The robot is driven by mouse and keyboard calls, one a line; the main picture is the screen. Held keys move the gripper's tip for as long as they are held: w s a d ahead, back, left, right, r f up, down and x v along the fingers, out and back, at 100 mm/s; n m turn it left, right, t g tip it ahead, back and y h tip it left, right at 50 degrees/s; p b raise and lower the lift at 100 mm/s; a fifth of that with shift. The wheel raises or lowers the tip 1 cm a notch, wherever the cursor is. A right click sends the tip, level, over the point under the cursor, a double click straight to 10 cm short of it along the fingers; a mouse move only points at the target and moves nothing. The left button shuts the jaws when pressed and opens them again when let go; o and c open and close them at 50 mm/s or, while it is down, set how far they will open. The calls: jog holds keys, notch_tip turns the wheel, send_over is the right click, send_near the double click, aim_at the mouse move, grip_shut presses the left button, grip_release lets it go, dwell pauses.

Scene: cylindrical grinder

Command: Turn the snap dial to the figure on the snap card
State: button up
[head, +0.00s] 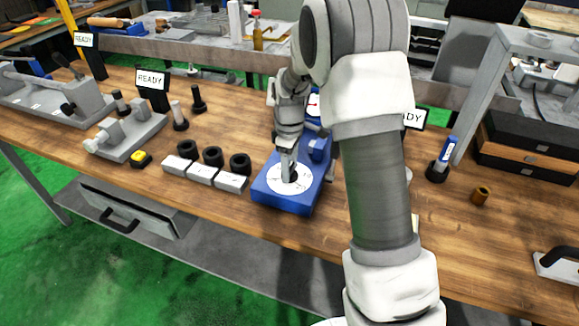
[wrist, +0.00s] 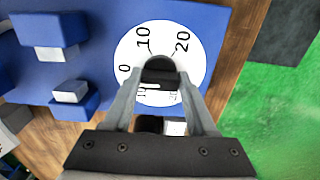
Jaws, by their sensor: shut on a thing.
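The snap dial (head: 290,178) is a round white face on a blue gauge block (head: 279,199) near the bench's front edge. In the wrist view the dial face (wrist: 194,57) shows 0, 10 and 20; other figures below are partly hidden by my fingers. A black knob (wrist: 159,64) stands at its centre. My gripper (head: 289,172) points down at the dial and is shut on the knob; its fingers (wrist: 160,82) lie on both sides of it. A short white mark shows by the knob, but its exact reading is unclear. I cannot make out the snap card.
Grey blocks (head: 201,174) and black rings (head: 213,155) stand left of the blue block. A yellow button (head: 139,157) and a READY sign (head: 152,82) are further left. A brown bush (head: 481,195) and dark drawers (head: 530,140) are at right. My arm hides part of the bench.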

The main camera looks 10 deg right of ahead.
jog(key=shift+m, duration=0.3)
jog(key=m, duration=0.5)
jog(key=shift+p, duration=0.4)
jog(key=m+p, duration=0.1)
jog(key=m, duration=0.5)
jog(key=shift+m, duration=0.4)
jog(key=m+p, duration=0.1)
jog(key=m, duration=0.5)
jog(key=shift+r, duration=0.1)
jog(key=m+p, duration=0.1)
jog(key=m, duration=0.4)
jog(key=shift+p, duration=0.35)
jog(key=shift+w+m, duration=0.1)
jog(key=shift+m, duration=0.3)
jog(key=o, duration=1.3)
notch_tip(320, 180, up, 17)
jog(key=shift+r+p, duration=0.15)
jog(key=shift+p, duration=0.55)
